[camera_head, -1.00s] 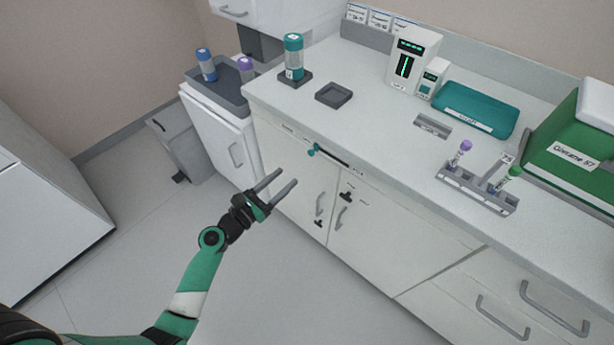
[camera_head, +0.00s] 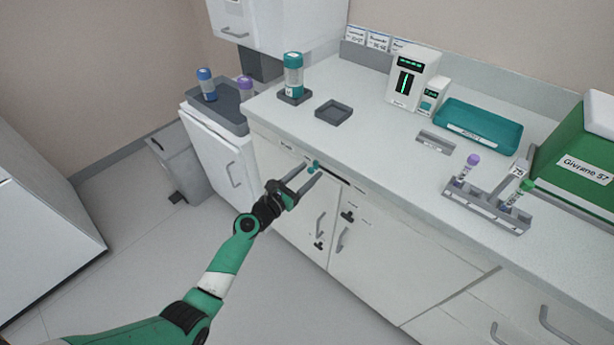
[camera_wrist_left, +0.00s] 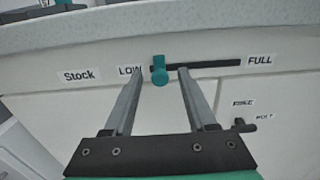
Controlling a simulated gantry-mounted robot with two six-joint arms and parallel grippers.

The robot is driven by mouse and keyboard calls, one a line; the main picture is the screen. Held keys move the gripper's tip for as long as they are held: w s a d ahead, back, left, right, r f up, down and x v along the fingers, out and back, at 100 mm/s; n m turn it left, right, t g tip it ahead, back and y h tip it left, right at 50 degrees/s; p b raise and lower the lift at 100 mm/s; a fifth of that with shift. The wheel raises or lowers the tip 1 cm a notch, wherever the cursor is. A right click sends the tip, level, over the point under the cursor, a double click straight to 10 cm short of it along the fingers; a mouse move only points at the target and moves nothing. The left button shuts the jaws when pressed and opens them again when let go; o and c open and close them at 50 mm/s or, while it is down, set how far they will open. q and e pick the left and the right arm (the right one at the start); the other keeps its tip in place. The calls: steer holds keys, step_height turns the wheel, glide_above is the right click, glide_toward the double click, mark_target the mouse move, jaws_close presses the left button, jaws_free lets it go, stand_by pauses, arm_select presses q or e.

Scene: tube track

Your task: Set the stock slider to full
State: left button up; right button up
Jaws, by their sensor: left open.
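The stock slider has a teal knob (camera_wrist_left: 159,71) on a dark horizontal slot (camera_wrist_left: 215,65) in the front panel under the counter edge. In the left wrist view the knob sits at the slot's left end, beside the LOW label (camera_wrist_left: 129,70). The FULL label (camera_wrist_left: 260,61) is at the right end. The knob also shows in the head view (camera_head: 314,166). My left gripper (camera_head: 311,170) is open and empty, with its fingers pointing at the panel. In the left wrist view the knob appears between the fingertips (camera_wrist_left: 159,72); contact cannot be told. My right gripper is not in view.
A latch marked with small labels (camera_wrist_left: 240,125) is below the slot. The counter (camera_head: 380,140) above holds a teal-lidded bottle (camera_head: 293,75), a small grey tray (camera_head: 333,111), a tube rack (camera_head: 487,205) and a teal tray (camera_head: 480,124). Cabinet doors with handles are below.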

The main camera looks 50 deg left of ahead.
arm_select(q)
jaws_close()
stand_by(1.4)
